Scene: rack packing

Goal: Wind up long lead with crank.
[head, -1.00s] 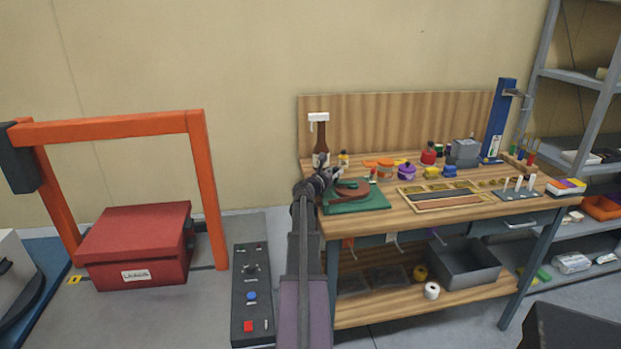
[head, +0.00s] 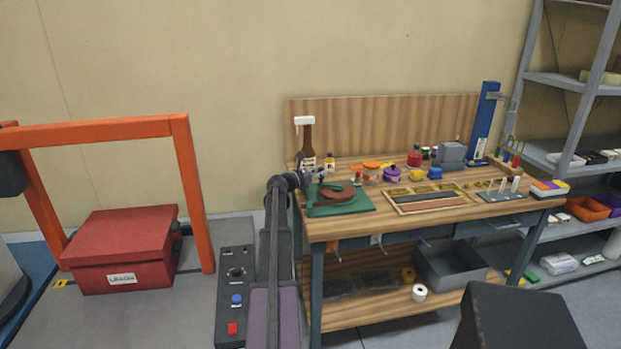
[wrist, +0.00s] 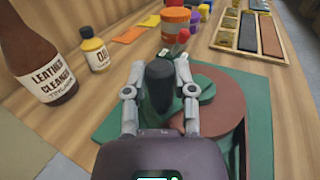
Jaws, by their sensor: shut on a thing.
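The winder stands on a green base (head: 350,207) at the near left of the workbench, with a brown disc-shaped reel (head: 333,198) on top. In the wrist view the brown reel (wrist: 219,105) lies right of my fingers, on the green base (wrist: 262,125). A dark upright crank knob (wrist: 159,88) stands between my two fingers. My gripper (wrist: 158,92) is shut on this knob, one finger on each side. In the head view my gripper (head: 318,175) is over the base's back left part, and the knob cannot be made out there. I cannot pick out a loose lead.
A red lidded box (head: 120,252) sits left, under an orange frame (head: 188,190).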

